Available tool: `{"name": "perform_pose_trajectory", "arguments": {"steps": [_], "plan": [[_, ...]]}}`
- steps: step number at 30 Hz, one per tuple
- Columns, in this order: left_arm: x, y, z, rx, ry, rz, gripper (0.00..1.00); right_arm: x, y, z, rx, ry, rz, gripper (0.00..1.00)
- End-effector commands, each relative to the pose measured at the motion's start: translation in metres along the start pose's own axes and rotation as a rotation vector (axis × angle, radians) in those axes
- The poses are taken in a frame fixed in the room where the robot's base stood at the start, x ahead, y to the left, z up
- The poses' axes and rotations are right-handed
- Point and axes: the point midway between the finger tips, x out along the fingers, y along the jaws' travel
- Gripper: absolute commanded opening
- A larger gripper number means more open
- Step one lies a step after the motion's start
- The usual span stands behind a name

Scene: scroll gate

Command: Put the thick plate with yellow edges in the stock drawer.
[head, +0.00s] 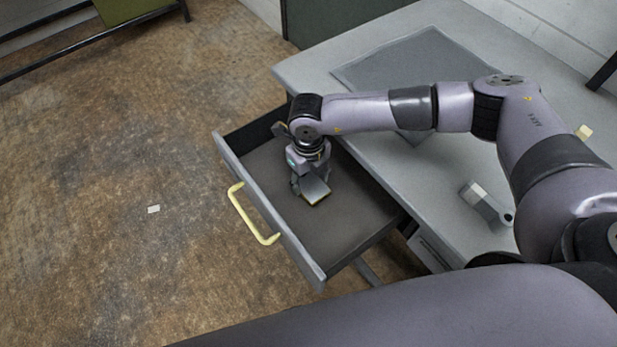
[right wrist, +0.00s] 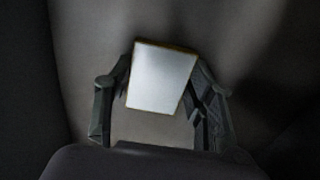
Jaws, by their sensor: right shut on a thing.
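The thick plate (head: 315,190) with yellow edges shows in the head view as a small grey block with a yellow lower edge. It is inside the outline of the open drawer (head: 365,225), over its floor. My right gripper (head: 311,182) points down into the drawer and is shut on the plate. In the right wrist view the plate (right wrist: 162,78) is pale with thin yellow edges, between the two fingers (right wrist: 160,95). I cannot tell whether the plate touches the drawer floor. My left gripper is not in view.
The drawer has a yellow handle (head: 250,215) on its front and is pulled out from a grey table (head: 460,60). A dark grey mat (head: 400,70) and a small grey object with a pale block end (head: 485,203) lie on the table. The drawer floor around the plate is bare.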

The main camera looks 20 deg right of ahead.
Motion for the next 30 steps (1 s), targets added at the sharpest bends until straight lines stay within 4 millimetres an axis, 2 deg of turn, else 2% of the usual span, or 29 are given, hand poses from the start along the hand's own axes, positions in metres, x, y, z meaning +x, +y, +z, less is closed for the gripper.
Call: {"name": "perform_pose_trajectory", "arguments": {"steps": [12,13,21,30], "plan": [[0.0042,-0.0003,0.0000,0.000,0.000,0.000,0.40,0.0081,0.0002,0.0009,0.000,-0.002,0.001,0.00],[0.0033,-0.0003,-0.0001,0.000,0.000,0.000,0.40,0.0080,-0.0001,0.0002,0.000,-0.001,0.000,0.51],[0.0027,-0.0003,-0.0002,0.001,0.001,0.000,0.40,0.0073,-0.0002,0.0001,0.001,0.000,0.000,0.69],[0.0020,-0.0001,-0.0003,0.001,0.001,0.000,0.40,0.0065,-0.0002,0.0002,0.001,-0.001,0.000,0.70]]}}
